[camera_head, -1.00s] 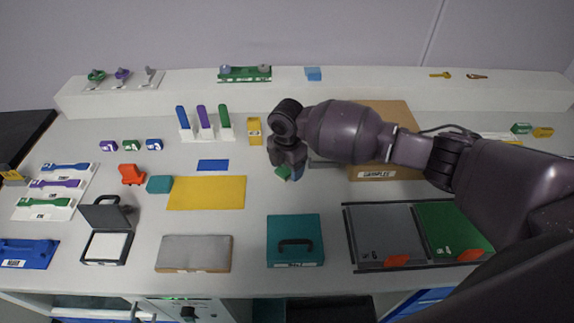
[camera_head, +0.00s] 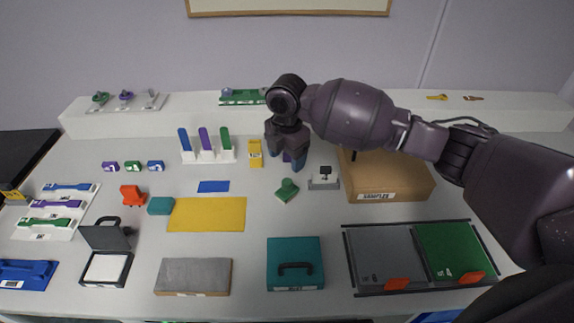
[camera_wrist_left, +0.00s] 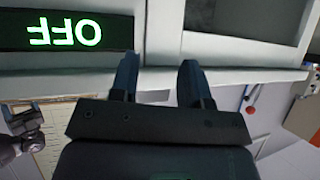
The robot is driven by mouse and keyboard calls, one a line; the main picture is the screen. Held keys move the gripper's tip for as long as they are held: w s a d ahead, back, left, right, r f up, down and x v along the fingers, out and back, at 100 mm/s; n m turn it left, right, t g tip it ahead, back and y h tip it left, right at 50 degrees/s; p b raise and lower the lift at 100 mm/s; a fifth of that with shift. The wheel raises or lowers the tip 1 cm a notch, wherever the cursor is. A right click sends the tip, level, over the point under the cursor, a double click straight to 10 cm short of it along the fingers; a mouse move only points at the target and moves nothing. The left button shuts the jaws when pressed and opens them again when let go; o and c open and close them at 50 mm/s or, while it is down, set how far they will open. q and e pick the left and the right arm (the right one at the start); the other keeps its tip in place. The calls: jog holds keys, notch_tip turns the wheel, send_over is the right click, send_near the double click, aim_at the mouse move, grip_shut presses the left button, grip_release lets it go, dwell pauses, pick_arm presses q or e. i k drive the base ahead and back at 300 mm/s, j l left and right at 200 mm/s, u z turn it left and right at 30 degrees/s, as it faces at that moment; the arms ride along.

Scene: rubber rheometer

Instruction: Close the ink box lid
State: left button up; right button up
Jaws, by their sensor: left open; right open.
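The ink box (camera_head: 106,268) is a small dark box with a white inside, at the left front of the table in the head view. Its dark grey lid (camera_head: 104,236) stands raised and tilted back, so the box is open. My right gripper (camera_head: 286,165) is open above the back middle of the table, far to the right of the box. A purple thing shows between its fingers, and I cannot tell if it is behind them. My left gripper (camera_wrist_left: 160,80) is open and empty in the left wrist view; the ink box does not show there.
A green stamp-like piece (camera_head: 286,191) sits below my right gripper. A yellow mat (camera_head: 207,214), a grey slab (camera_head: 193,276) and a teal case (camera_head: 295,262) lie right of the box. A blue tray (camera_head: 25,274) is at its left. A green OFF display (camera_wrist_left: 65,32) shows upside down.

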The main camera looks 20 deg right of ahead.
aim_at(98, 237)
jog(key=k, duration=1)
